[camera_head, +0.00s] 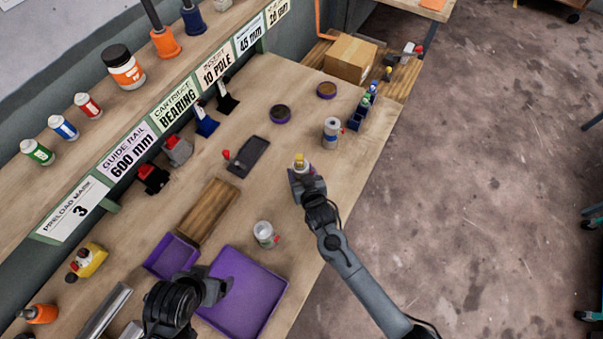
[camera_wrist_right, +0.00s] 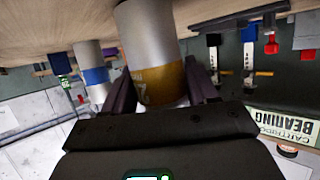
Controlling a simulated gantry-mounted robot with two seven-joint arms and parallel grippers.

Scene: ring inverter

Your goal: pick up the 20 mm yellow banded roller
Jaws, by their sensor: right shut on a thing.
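The yellow banded roller (camera_head: 299,160) is a grey metal cylinder near the table's right edge. In the right wrist view, which shows the scene upside down, its yellow band (camera_wrist_right: 158,82) sits between the two dark fingers. My right gripper (camera_head: 302,176) is shut on the roller. I cannot tell whether its far end rests on the tabletop. My left gripper (camera_head: 222,290) hangs over the purple tray at the front; its finger gap is unclear.
A blue banded roller (camera_head: 331,133) stands beyond the right gripper. Another metal cylinder (camera_head: 264,232) stands behind the large purple tray (camera_head: 268,312). A dark flat plate (camera_head: 250,157) and a wooden block (camera_head: 207,212) lie left. Bare tabletop lies between them.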

